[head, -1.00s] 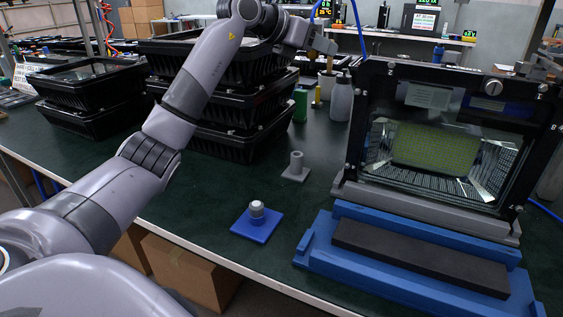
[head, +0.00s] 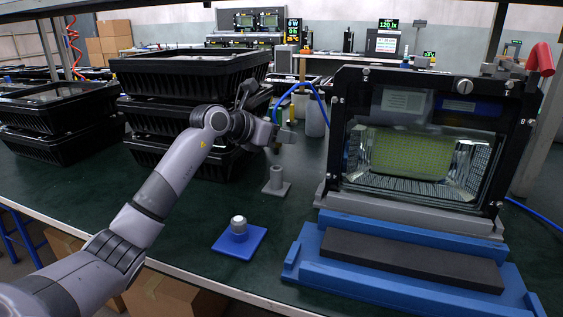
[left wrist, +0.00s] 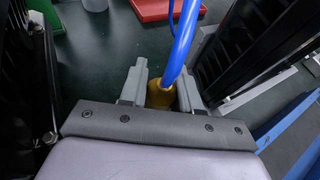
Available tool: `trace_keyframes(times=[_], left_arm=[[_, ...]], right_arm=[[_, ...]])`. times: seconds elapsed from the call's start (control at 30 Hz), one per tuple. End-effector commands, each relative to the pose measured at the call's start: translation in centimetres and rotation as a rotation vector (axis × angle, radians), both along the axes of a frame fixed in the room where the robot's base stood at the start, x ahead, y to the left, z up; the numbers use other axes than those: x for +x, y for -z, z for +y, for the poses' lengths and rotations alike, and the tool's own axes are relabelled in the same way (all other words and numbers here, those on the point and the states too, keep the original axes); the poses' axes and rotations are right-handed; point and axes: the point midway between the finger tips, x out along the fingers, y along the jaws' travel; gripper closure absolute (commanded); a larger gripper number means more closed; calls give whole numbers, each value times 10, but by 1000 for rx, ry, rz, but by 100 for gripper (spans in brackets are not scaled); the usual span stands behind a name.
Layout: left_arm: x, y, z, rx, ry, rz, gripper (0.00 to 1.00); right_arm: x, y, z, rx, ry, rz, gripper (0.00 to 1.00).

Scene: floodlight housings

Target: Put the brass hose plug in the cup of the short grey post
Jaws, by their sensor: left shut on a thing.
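The brass hose plug (left wrist: 161,95) shows in the left wrist view, on the end of a blue hose (left wrist: 181,50). My left gripper (left wrist: 162,92) is shut on it, a finger on each side. In the head view my left gripper (head: 288,136) is above and slightly behind the short grey post (head: 276,181), apart from it. The plug is hard to make out there. The post stands upright on a square grey base on the green table; the inside of its cup cannot be seen. My right gripper is not in view.
A blue plate with a pale round-topped stub (head: 238,232) lies in front of the post. Stacked black housings (head: 190,80) stand at left. A glass-fronted floodlight housing (head: 420,150) stands at right behind a blue cradle (head: 400,265). Bare table surrounds the post.

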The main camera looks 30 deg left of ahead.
Motion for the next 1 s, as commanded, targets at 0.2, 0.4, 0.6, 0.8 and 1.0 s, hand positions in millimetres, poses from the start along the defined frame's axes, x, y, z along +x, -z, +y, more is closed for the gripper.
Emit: trace_keyframes(times=[0.2, 0.4, 0.6, 0.8, 1.0], left_arm=[[0, 17, 0, -1, 0, -2, 100], [0, 46, 0, -2, -1, 1, 100], [0, 56, 0, 0, -1, -3, 100], [0, 57, 0, 1, -1, -2, 100], [0, 59, 0, 1, -1, -1, 43]], right_arm=[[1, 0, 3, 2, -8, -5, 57], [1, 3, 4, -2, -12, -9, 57], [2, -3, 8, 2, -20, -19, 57], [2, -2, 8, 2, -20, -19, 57], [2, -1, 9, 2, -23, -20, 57]])
